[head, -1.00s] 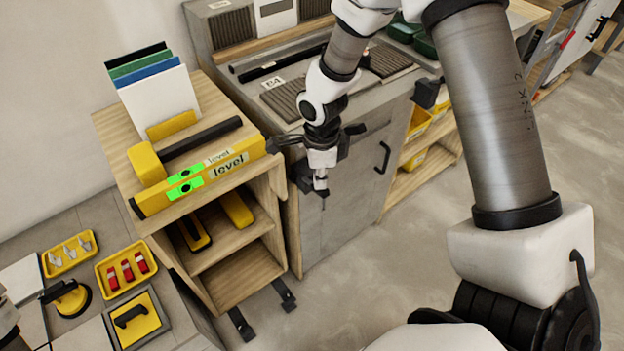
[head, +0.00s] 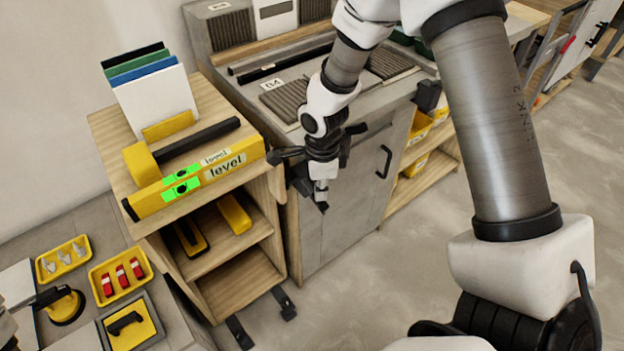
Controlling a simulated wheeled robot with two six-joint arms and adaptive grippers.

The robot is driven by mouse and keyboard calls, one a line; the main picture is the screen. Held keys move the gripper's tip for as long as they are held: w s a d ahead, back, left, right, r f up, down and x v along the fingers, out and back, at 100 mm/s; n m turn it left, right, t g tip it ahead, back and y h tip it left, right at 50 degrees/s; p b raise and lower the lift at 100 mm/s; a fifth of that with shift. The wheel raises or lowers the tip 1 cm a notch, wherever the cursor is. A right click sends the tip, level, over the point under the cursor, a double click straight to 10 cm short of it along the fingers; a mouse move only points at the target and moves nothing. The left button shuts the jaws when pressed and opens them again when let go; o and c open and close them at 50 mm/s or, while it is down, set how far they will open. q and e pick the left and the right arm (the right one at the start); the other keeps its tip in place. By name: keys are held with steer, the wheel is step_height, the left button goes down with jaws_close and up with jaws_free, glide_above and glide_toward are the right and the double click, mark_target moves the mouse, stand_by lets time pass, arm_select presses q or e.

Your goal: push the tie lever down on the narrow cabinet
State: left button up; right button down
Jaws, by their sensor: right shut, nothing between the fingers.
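The narrow cabinet (head: 258,283) is a light wooden unit with open shelves, left of the grey wider cabinet (head: 318,243). My right gripper (head: 321,204) is shut and empty, pointing down in front of the join between the two cabinets. Dark parts around my right wrist overlap the narrow cabinet's upper right edge. I cannot make out the tie lever for sure; it may be hidden behind my gripper. I cannot tell whether the gripper touches anything.
A yellow level (head: 196,181) lies on the narrow cabinet's top, by a black-handled mallet (head: 198,139) and upright coloured sheets (head: 155,94). Black feet (head: 284,303) stick out at its base. Small yellow trays (head: 121,274) stand at lower left. The floor in front is clear.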

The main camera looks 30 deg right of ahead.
step_height(320, 180, up, 8)
steer(key=p, duration=0.5)
steer(key=shift+p, duration=0.4)
steer(key=s+a+f+n+g, duration=0.2)
steer(key=s+f+n, duration=0.3)
steer(key=s+f, duration=0.65)
steer(key=s+a+f+n+g, duration=0.25)
steer(key=s+f+n, duration=0.25)
steer(key=s+f, duration=0.65)
steer(key=w+n+t, duration=0.1)
steer(key=n, duration=0.3)
steer(key=w+r+n+t, duration=0.1)
steer(key=n+t, duration=0.1)
steer(key=n, duration=0.2)
steer(key=r+n+t, duration=0.1)
steer(key=n, duration=0.3)
steer(key=shift+w+d+r+n+t, duration=0.1)
steer(key=shift+w+d+n+t, duration=0.15)
steer(key=shift+w+n, duration=0.15)
